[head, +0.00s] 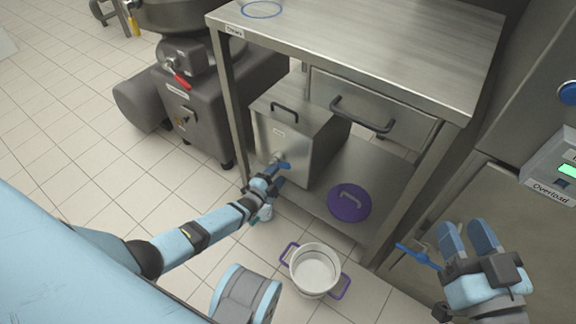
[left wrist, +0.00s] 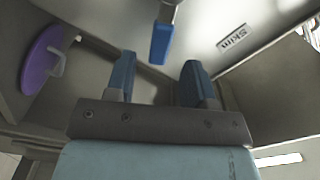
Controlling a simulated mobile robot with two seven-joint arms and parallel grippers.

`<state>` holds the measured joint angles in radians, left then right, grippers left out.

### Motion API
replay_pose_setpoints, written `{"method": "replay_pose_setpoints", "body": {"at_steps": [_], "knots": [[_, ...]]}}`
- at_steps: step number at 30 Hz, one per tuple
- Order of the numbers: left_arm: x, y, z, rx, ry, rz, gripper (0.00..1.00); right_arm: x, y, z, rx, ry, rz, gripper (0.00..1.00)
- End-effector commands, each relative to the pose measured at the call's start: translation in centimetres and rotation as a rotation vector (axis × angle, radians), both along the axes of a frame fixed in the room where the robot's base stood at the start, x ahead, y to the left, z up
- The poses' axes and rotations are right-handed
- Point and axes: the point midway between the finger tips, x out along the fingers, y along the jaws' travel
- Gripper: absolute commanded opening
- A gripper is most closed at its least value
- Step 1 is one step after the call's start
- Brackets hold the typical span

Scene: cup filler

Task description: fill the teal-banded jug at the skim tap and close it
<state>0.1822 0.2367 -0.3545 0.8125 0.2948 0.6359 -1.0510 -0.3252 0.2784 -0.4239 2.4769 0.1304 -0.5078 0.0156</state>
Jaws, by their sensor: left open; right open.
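The steel tank (head: 300,135) on the lower shelf has a tap with a blue lever (head: 284,165) at its front. In the left wrist view the lever (left wrist: 161,42) hangs ahead of my fingers, near a "Skim" label (left wrist: 233,38). My left gripper (head: 272,174) is open at the tap; in the left wrist view its fingers (left wrist: 158,82) are apart with nothing between them. My right gripper (head: 467,238) is open and empty at the right. A pale pot with purple handles (head: 315,268) stands open on the floor.
A purple lid (head: 349,203) lies on the lower shelf, right of the tank. A steel table (head: 390,50) with a drawer stands above. A blue lever-like piece (head: 418,257) is left of my right gripper.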

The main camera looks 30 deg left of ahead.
Motion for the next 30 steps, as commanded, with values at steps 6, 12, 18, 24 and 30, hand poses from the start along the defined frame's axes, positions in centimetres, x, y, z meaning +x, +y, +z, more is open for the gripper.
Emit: {"method": "replay_pose_setpoints", "body": {"at_steps": [6, 12, 18, 24, 30], "knots": [[4.3, -0.6, -0.3, 0.000, -0.001, 0.000, 0.49, 0.9, -0.6, -0.2, -0.068, -0.118, -0.006, 0.43], [6.4, -0.9, -0.2, -0.001, 0.001, 0.000, 0.49, 1.3, -0.8, 0.1, -0.103, -0.184, -0.011, 0.43], [6.9, -1.0, 0.0, -0.001, 0.002, -0.001, 0.49, 1.4, -0.9, 0.5, -0.114, -0.206, -0.010, 0.43], [6.8, -1.0, 0.0, -0.001, 0.002, -0.001, 0.42, 1.2, -1.0, 0.6, -0.118, -0.209, -0.007, 0.43], [6.8, -1.0, 0.0, -0.001, 0.002, -0.001, 0.00, 1.3, -1.0, 0.6, -0.115, -0.207, -0.008, 0.43]]}}
